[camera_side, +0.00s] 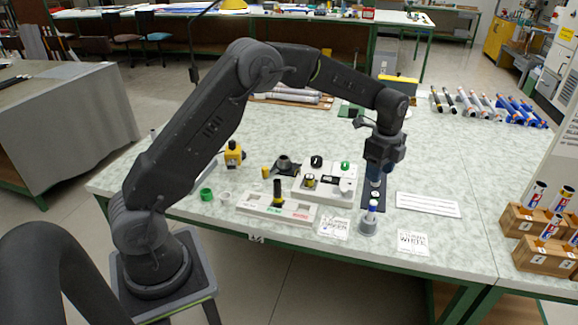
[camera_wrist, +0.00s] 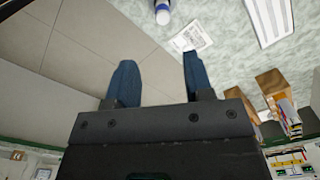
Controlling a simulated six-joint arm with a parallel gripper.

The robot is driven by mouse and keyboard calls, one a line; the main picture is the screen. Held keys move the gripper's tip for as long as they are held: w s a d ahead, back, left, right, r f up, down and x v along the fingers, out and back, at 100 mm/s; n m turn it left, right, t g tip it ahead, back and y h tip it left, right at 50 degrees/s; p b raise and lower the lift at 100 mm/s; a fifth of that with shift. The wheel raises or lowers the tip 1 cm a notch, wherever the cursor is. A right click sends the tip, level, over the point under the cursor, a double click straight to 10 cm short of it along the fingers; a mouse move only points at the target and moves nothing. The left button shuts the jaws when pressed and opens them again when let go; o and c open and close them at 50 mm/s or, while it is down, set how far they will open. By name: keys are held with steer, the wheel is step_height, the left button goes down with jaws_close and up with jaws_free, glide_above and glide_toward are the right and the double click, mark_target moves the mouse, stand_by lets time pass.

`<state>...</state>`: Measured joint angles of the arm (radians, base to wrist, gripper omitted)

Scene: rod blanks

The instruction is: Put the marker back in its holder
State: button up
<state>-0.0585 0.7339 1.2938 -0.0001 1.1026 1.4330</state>
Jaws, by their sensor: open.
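A white-and-blue marker (camera_side: 373,207) stands upright in a small grey round holder (camera_side: 368,226) near the front edge of the table. My gripper (camera_side: 376,178) is open, just above and behind the marker in the side view. In the wrist view, the blue fingers of my gripper (camera_wrist: 156,78) stand apart with nothing visible between them. The marker's lower end is hidden inside the holder.
A white printed card (camera_side: 413,242) and a white slotted strip (camera_side: 428,204) lie right of the holder. A panel with knobs (camera_side: 318,190) and a tray with a black-yellow piece (camera_side: 277,207) are left. Wooden blocks with markers (camera_side: 541,225) stand far right.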

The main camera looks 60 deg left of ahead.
steer(key=s+d+r+n+t, duration=0.25)
steer(key=s+r+n, duration=0.55)
steer(key=s+r, duration=0.75)
steer(key=s+f+n+t, duration=0.1)
steer(key=s+n+t, duration=0.2)
steer(key=s, duration=1.5)
steer(key=n, duration=0.4)
steer(key=shift+d+f+n, duration=0.2)
steer(key=shift+d+n, duration=0.15)
steer(key=shift+n, duration=0.05)
